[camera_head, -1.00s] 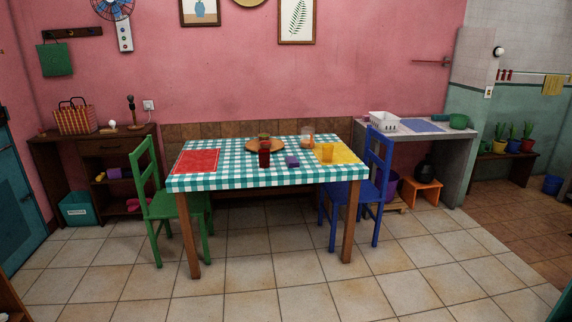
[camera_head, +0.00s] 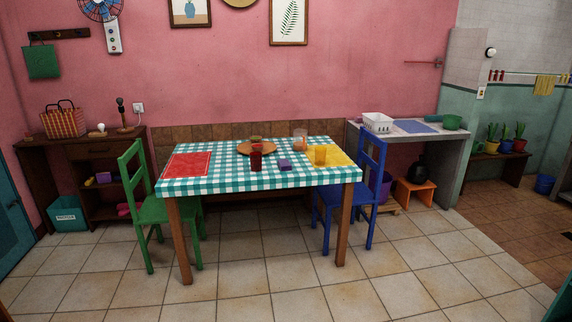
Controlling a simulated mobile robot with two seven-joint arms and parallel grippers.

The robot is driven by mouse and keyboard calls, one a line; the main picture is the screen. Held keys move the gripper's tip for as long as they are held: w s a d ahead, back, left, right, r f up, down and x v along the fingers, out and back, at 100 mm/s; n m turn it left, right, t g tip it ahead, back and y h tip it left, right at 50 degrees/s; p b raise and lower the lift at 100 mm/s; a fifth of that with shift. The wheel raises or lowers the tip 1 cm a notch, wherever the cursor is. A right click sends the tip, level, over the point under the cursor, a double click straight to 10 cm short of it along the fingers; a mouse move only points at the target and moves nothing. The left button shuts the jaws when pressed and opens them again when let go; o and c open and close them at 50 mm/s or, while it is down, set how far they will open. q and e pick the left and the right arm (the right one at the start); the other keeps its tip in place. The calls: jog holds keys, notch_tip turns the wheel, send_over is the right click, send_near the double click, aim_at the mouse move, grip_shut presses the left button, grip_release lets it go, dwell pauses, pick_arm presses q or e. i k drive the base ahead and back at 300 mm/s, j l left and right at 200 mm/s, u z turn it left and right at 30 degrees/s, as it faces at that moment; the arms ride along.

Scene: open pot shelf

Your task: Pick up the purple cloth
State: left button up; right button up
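A small folded purple item (camera_head: 284,165), which looks like the purple cloth, lies on the teal-and-white checked table (camera_head: 225,184), near the middle of its front half. A dark red cup (camera_head: 256,163) stands to its left and a yellow cup (camera_head: 320,156) to its right, both apart from it. Another small purple item (camera_head: 103,178) sits on a shelf of the wooden cabinet at the left; its kind is too small to tell. Neither of my grippers is in view.
A green chair (camera_head: 150,210) stands at the table's left end and a blue chair (camera_head: 365,190) at its right. A red placemat (camera_head: 187,164) and a wooden plate (camera_head: 256,149) are on the table. The tiled floor (camera_head: 250,290) in front is clear.

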aim_at(284, 164)
jog(key=i+l, duration=0.2)
jog(key=i, duration=0.4)
jog(key=i+l, duration=0.2)
jog(key=i, duration=0.45)
jog(key=i+l, duration=0.2)
jog(key=i, duration=0.4)
jog(key=i+l+z, duration=0.1)
jog(key=i+l, duration=0.15)
jog(key=i, duration=0.4)
jog(key=i+l, duration=0.15)
jog(key=i, duration=0.5)
jog(key=i+l, duration=0.15)
jog(key=i, duration=0.45)
